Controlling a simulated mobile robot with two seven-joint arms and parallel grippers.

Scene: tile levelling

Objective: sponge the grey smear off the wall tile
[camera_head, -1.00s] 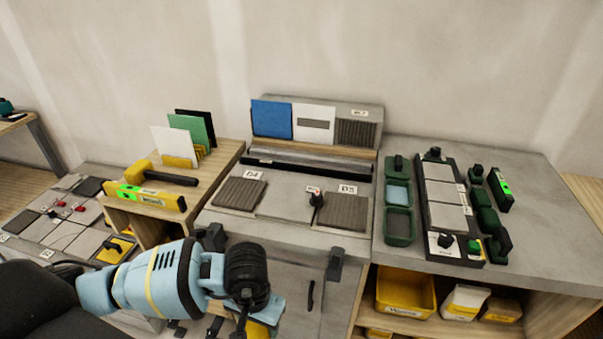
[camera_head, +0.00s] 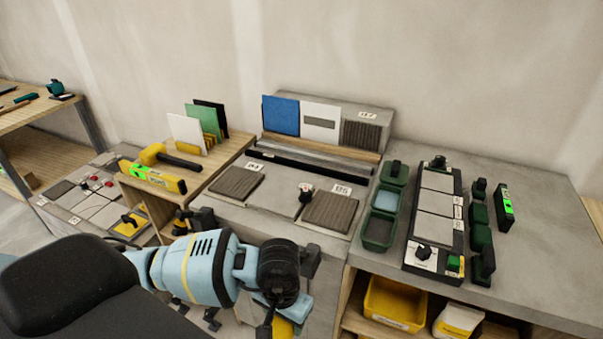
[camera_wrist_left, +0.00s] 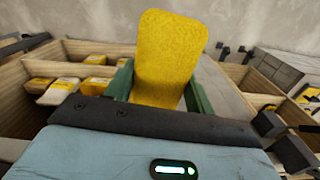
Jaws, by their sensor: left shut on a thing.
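A yellow sponge (camera_wrist_left: 168,55) stands up between the two green fingers of my left gripper (camera_wrist_left: 160,97), which is shut on it. In the head view the left gripper (camera_head: 280,312) is low in the middle, in front of the bench, with a bit of the yellow sponge (camera_head: 284,327) showing below. The white wall tile (camera_head: 318,109) stands on the back ledge between a blue tile and a dark ribbed tile. A grey smear (camera_head: 320,122) crosses its middle. The gripper is well apart from and below this tile. My right gripper is not in view.
Two dark ribbed pads (camera_head: 235,181) lie on the bench before the ledge, with a small dark knobbed item (camera_head: 305,193) between them. A green tray (camera_head: 385,203) and a tile frame (camera_head: 436,218) stand right.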

